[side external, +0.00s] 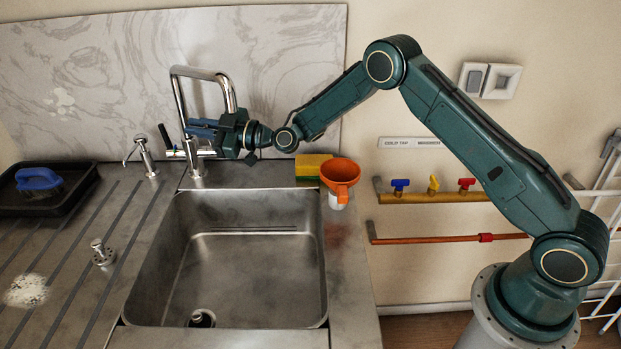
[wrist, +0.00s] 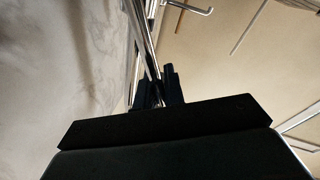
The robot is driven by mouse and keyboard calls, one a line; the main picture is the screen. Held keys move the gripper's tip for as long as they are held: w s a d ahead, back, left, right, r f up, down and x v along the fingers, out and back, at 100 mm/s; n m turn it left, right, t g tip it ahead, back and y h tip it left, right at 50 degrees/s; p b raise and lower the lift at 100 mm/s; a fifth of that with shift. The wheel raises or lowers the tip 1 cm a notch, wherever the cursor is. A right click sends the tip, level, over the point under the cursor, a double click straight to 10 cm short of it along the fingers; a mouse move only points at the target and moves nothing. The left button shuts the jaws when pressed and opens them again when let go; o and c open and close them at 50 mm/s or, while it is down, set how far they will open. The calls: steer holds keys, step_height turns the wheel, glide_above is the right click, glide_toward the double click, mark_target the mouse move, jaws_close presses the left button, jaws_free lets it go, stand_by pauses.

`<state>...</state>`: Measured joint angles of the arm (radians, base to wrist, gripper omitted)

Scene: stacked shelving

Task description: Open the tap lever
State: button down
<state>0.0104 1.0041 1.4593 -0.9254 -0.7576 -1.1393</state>
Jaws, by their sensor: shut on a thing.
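The chrome tap (side external: 205,74) stands behind the sink, with a tall upright pipe and a bent spout. A lever with a black handle (side external: 164,136) juts from the left of its lower body and tilts up and left. My gripper (side external: 193,128) reaches in from the right at the upright pipe, above the tap's lower body. Its fingers are shut on a chrome part that looks like this pipe. In the wrist view a chrome pipe (wrist: 142,37) runs down between the dark fingers (wrist: 158,92). The lever appears apart from the fingers, left of them. The exact contact is hidden.
The steel sink (side external: 245,195) is empty. A yellow-green sponge (side external: 308,167) and orange funnel (side external: 340,171) stand at its back right corner. A smaller chrome fitting (side external: 145,155) stands left of the tap. A black tray (side external: 75,195) holds a blue brush (side external: 38,179). A marbled panel (side external: 270,50) rises behind.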

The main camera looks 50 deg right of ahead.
steer(key=shift+s+a+f+n+y, duration=0.3)
steer(key=shift+s+a+n, duration=0.15)
steer(key=shift+n, duration=0.35)
steer(key=c, duration=1.5)
jaws_free()
steer(key=shift+s+d, duration=0.1)
